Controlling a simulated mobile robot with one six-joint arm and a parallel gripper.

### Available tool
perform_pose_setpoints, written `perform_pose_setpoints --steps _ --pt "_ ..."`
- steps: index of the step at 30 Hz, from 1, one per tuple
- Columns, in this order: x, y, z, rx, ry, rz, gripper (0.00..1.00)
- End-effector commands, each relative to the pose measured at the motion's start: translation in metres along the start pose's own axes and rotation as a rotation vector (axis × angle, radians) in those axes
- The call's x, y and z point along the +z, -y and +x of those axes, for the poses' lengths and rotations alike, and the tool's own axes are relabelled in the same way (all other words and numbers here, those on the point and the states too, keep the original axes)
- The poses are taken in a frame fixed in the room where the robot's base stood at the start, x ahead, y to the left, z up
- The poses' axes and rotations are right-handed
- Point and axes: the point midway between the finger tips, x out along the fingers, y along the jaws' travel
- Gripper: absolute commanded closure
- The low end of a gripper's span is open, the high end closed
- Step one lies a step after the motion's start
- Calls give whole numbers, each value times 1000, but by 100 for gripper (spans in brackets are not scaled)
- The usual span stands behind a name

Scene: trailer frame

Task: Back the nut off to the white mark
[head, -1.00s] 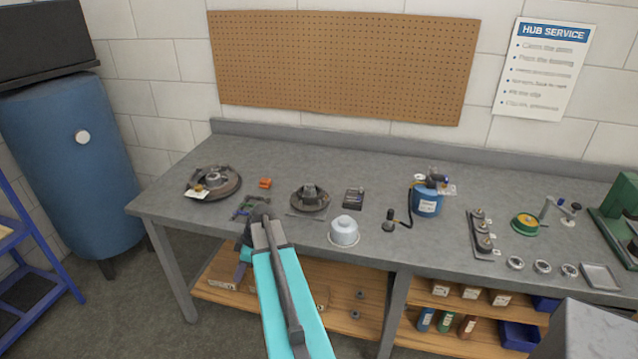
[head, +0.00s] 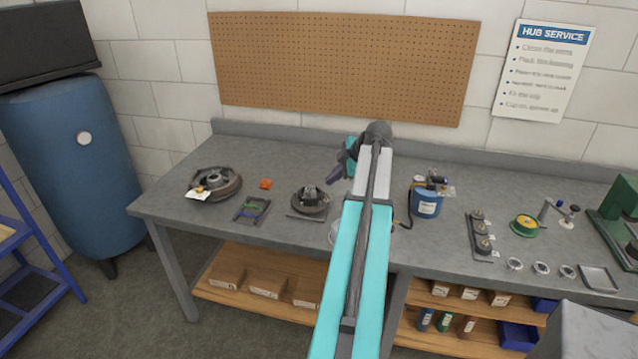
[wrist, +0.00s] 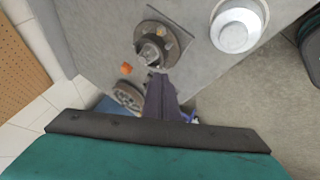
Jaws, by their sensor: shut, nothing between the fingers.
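A dark round hub (head: 311,200) with a raised centre sits on the bench; it also shows in the wrist view (wrist: 156,46). The nut and the white mark are too small to tell apart on it. My gripper (head: 331,180) is above the bench, up and to the right of this hub in the head view, apart from it. Its dark fingers (wrist: 160,80) are shut and empty, pointing toward the hub in the wrist view. A second, larger hub (head: 214,183) with a pale tag lies at the bench's left end.
A small orange block (head: 266,184) and a dark rack of tools (head: 252,208) lie between the hubs. A white domed pot (wrist: 236,30) stands near the front edge, mostly behind my arm in the head view. A blue canister (head: 427,203) and a pegged tray (head: 481,238) stand to the right.

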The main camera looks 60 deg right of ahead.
Motion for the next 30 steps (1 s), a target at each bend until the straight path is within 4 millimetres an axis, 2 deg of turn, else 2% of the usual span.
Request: perform_pose_setpoints --steps 4,17,23,30 --pt "6 -3 -9 12 6 7 100" --pt "6 -3 -7 11 6 7 100" --pt "6 -3 3 9 6 8 100" --pt "6 -4 26 9 6 8 100"
